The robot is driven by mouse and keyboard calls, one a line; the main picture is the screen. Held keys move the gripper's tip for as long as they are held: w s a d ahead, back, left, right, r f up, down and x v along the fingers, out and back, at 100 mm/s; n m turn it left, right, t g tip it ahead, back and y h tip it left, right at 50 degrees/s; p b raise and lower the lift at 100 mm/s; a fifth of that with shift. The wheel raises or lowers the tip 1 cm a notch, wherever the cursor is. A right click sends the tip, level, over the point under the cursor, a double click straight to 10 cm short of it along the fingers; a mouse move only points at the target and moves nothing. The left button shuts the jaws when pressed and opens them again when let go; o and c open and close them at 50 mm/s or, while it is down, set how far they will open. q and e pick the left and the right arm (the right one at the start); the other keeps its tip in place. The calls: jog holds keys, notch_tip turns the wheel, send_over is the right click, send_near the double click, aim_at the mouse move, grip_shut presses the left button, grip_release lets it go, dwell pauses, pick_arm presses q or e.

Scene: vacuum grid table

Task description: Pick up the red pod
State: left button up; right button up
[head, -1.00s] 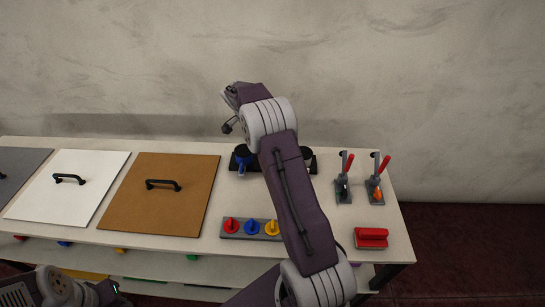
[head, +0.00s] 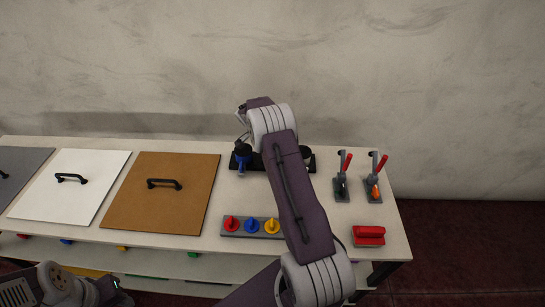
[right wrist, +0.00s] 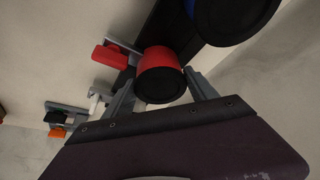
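The red pod (right wrist: 161,68), a red cylinder with a black end, shows in the right wrist view beside a black rack (right wrist: 165,30). My right gripper (right wrist: 160,82) is open, with a finger on each side of the red pod. I cannot tell whether either finger touches it. In the head view my right arm hides the red pod and the right gripper's fingers. A blue pod (head: 242,156) stands at the left end of the rack and also shows in the right wrist view (right wrist: 233,12). My left gripper (head: 108,289) is at the lower left, its fingers unclear.
A tray with red, blue and yellow knobs (head: 252,226) lies at the table front. Brown (head: 170,210) and white (head: 75,200) handled panels lie left. A wall stands behind.

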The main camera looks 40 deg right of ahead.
jog(key=c, duration=1.1)
jog(key=r, duration=0.1)
jog(key=r+b, duration=0.1)
jog(key=r, duration=0.2)
jog(key=shift+s+r, duration=0.2)
jog(key=shift+s, duration=0.1)
jog(key=shift+c, duration=0.2)
jog(key=s+a+r+b, duration=0.2)
jog(key=s+r, duration=0.4)
jog(key=s, duration=0.4)
jog(key=shift+s+r+b, duration=0.3)
jog(key=shift+s+b, duration=0.05)
jog(key=shift+s, duration=0.05)
